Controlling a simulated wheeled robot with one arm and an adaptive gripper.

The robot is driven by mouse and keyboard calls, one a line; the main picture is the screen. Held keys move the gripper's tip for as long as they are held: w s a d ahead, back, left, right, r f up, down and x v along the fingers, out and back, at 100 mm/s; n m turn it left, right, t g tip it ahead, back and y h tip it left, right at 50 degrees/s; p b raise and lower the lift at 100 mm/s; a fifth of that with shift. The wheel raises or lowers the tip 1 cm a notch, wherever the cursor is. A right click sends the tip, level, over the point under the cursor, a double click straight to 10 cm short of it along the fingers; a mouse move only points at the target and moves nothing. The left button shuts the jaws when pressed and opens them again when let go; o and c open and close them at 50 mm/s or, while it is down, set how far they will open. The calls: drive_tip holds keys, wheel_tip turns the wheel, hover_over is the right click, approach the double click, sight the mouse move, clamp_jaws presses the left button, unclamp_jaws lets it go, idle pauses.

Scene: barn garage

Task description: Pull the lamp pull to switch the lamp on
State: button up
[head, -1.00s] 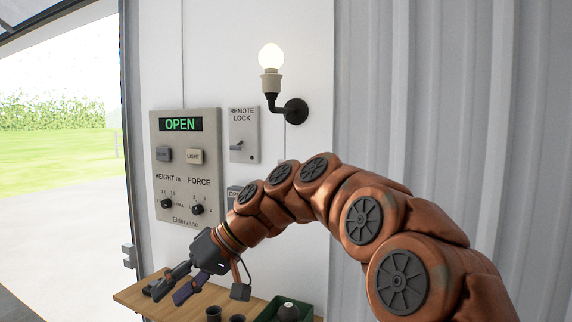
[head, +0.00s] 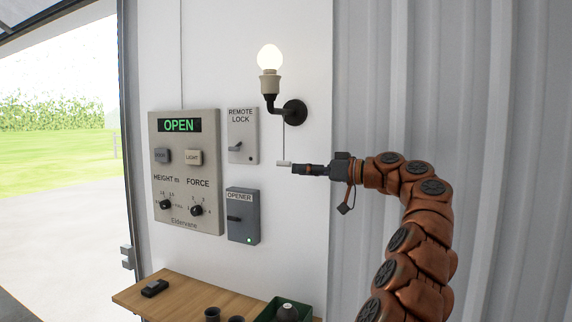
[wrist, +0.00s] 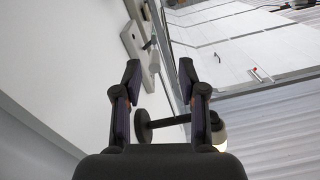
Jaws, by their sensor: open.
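The lamp (head: 270,60) is a bare bulb on a black wall bracket, and it glows. A thin cord hangs below the bracket with a small pale lamp pull (head: 283,163) at its end. My gripper (head: 293,169) reaches in from the right at the pull's height, its fingertips just right of it. In the wrist view my gripper (wrist: 160,75) is open, fingers apart. A pale piece shows between and beyond the fingers there; I cannot tell whether it is the pull.
A control panel (head: 187,172) reading OPEN, a remote lock box (head: 242,135) and an opener box (head: 242,216) are on the wall to the left. Below, a wooden bench (head: 185,295) holds a dark device (head: 155,288), cups and a green crate (head: 268,310).

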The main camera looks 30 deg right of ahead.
sight(285, 164)
drive_tip(key=shift+w+a+r+p, duration=0.25)
drive_tip(key=shift+w+a, duration=0.15)
drive_tip(key=shift+w, duration=0.55)
drive_tip(key=shift+w+a+r+p, duration=0.1)
drive_tip(key=shift+w+a+p, duration=0.25)
drive_tip(key=shift+w, duration=0.65)
drive_tip(key=shift+w+a+r+p, duration=0.2)
drive_tip(key=shift+w+a, duration=0.25)
drive_tip(key=shift+w, duration=0.5)
clamp_jaws()
